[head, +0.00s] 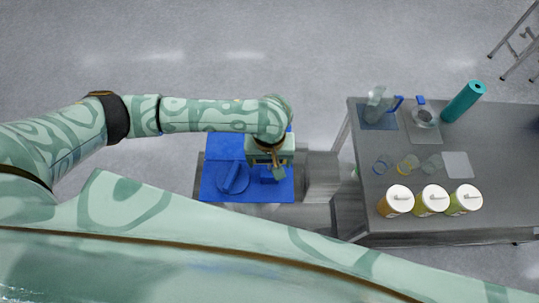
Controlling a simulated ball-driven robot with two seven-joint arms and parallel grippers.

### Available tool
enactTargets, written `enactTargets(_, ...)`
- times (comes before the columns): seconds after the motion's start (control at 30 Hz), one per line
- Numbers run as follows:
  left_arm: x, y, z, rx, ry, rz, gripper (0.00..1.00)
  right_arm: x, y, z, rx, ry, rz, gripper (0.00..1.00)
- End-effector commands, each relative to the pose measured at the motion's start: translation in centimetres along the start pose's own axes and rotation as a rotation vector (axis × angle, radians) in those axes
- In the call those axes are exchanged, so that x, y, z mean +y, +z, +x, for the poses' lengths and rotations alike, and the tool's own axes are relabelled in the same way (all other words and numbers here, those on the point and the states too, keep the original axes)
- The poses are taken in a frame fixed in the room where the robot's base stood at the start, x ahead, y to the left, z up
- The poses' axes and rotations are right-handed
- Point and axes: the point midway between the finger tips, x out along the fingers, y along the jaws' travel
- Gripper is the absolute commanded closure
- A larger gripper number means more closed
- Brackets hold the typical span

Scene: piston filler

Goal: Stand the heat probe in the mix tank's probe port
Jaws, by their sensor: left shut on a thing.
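My left gripper (275,160) points down over the blue-topped bench in the middle of the head view. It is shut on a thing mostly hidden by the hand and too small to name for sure. A small blue block (273,174) shows just below the fingertips; I cannot tell whether they touch. A round blue part with a raised bar (232,178) lies to the left of the gripper. I cannot make out the heat probe, the mix tank or its probe port for sure. My right gripper is not in view.
A grey table (480,225) stands at the right. It holds three white-lidded jars (431,198), a teal cylinder (463,101), two clear jugs (377,108), small rings (408,164) and a pale card (458,165). A ladder-like frame (518,45) stands at the top right. Bare floor lies behind the bench.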

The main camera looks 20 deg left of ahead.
Motion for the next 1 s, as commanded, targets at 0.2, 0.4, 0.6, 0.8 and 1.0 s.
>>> enactTargets(0.2,0.0,0.0,1.4,-0.001,0.000,0.000,0.51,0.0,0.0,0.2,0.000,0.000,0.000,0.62)
enactTargets(0.4,0.0,0.0,2.6,0.000,0.000,0.000,0.51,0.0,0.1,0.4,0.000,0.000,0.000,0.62)
enactTargets(0.6,0.0,0.0,3.8,0.000,-0.001,0.000,0.51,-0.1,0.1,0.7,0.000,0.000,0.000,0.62)
enactTargets(0.8,0.0,0.0,4.9,0.000,-0.001,0.001,0.51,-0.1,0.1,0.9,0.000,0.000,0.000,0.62)
enactTargets(1.0,0.0,0.0,5.4,0.001,0.000,0.000,0.51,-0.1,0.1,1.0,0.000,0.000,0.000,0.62)
